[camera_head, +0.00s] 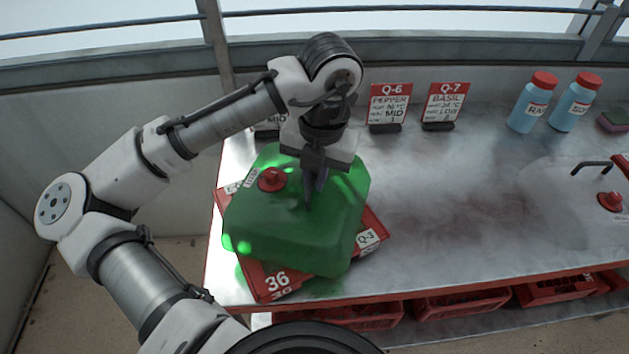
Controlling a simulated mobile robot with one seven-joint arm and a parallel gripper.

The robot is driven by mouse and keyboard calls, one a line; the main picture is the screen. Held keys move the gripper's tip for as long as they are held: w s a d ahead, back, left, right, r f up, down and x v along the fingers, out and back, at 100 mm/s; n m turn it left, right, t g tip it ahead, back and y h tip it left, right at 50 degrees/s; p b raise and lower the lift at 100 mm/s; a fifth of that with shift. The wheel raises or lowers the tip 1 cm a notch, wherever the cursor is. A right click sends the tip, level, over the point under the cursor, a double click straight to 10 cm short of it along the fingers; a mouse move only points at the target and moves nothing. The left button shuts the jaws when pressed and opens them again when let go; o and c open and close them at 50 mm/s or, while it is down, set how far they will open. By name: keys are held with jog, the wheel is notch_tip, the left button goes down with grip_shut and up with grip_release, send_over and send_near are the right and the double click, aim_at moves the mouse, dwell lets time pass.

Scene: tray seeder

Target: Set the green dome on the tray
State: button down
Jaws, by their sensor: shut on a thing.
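The green dome (290,235) is translucent, with a red knob (272,179) on top. My gripper (315,188) points down over the top of the dome and is shut on it; the grasped part is mostly hidden by the fingers. The red tray (267,281), marked 36 and Q-3, lies under the dome on the metal bench. The dome is turned relative to the tray, whose front corner, right corner and left edge show past it. I cannot tell whether the dome touches the tray or hangs just above it.
A clear dome (570,205) with a black handle and red knob stands on the bench (445,210) at right. The bench middle is clear.

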notch_tip(320, 180, down, 2)
jog(key=c, duration=1.5)
grip_release()
notch_tip(320, 180, up, 12)
jog(key=d, duration=0.1)
jog(key=shift+s, duration=0.2)
